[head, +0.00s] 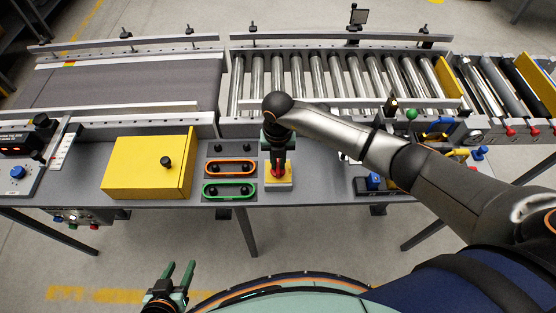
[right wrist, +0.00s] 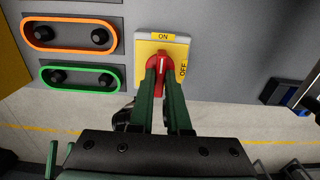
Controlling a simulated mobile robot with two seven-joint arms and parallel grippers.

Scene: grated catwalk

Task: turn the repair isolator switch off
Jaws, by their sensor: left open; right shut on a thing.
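The repair isolator switch is a red rotary handle (right wrist: 159,62) on a yellow plate (right wrist: 180,50) with ON marked above and OFF marked to the right. The handle's pale mark points up toward ON. In the head view its yellow plate (head: 284,183) sits on the grey panel below my right gripper (head: 277,158). In the right wrist view the green fingers of my right gripper (right wrist: 161,82) are shut on the red handle, one on each side, hiding its lower part. My left gripper (head: 179,277) is open and empty at the bottom left, away from the panel.
Orange-ringed (head: 230,167) and green-ringed (head: 230,190) button pairs sit left of the switch. Further left is a yellow box (head: 145,166) with a black knob. A roller conveyor (head: 330,80) and a belt (head: 130,82) run behind. A blue knob (head: 374,181) stands to the right.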

